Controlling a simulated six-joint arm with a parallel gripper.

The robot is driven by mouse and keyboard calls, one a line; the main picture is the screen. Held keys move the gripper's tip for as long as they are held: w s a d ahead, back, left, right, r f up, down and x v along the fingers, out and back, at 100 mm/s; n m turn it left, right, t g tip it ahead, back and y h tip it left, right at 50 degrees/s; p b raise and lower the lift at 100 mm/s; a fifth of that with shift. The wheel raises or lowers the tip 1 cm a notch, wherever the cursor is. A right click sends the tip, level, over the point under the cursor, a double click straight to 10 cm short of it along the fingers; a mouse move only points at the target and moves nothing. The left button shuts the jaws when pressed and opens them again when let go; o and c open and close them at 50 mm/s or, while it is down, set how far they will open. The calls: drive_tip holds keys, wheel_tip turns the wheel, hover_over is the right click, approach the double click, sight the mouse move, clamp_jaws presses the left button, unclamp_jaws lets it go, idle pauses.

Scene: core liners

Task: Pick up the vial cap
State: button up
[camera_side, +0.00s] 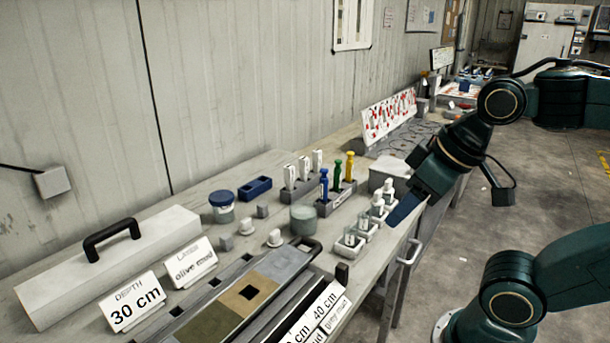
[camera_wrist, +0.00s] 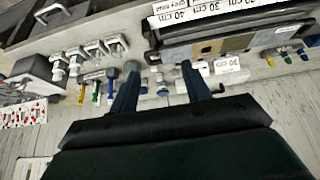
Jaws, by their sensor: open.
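Two small pale cap-like pieces stand on the bench in the side view: a whitish one (camera_side: 275,238) left of the grey cylinder (camera_side: 303,219), and a greyer one (camera_side: 227,242) further left. I cannot tell for certain which is the vial cap. White-topped vials (camera_side: 378,205) stand in pale holders at the bench's front edge. My gripper (camera_side: 394,220) is open and empty, with its blue fingers beside the vials in the side picture. In the wrist view my gripper (camera_wrist: 160,66) has its fingers spread, with small pale pieces (camera_wrist: 161,84) showing between them.
A rack with blue, green and yellow tools (camera_side: 337,190) stands behind the vials. A blue-lidded jar (camera_side: 222,206) and a blue box (camera_side: 254,187) are further left. A long core tray (camera_side: 250,296) and label cards (camera_side: 136,300) fill the front left.

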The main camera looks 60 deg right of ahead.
drive_tip(key=shift+c, duration=0.9)
drive_tip(key=w+d+r+m+g, duration=0.1)
drive_tip(key=w+m, duration=0.3)
drive_tip(key=w, duration=0.5)
drive_tip(key=w+d+r+m+g, duration=0.1)
drive_tip(key=w+m+g, duration=0.1)
drive_tip(key=w+m, duration=0.5)
drive_tip(key=w+d+f+m+g, duration=0.1)
drive_tip(key=w+d+f+m, duration=0.1)
drive_tip(key=w+f, duration=0.2)
drive_tip(key=w+d+f+m+y, duration=0.1)
drive_tip(key=w+f, duration=0.3)
drive_tip(key=w, duration=0.4)
drive_tip(key=w+d+f+m+g, duration=0.1)
drive_tip(key=w+d+f+m, duration=0.2)
drive_tip(key=w, duration=0.3)
drive_tip(key=shift+w+d+f+m+g, duration=0.3)
drive_tip(key=shift+w+d+f+m, duration=0.15)
drive_tip(key=shift+f, duration=0.45)
drive_tip(key=shift+s, duration=0.1)
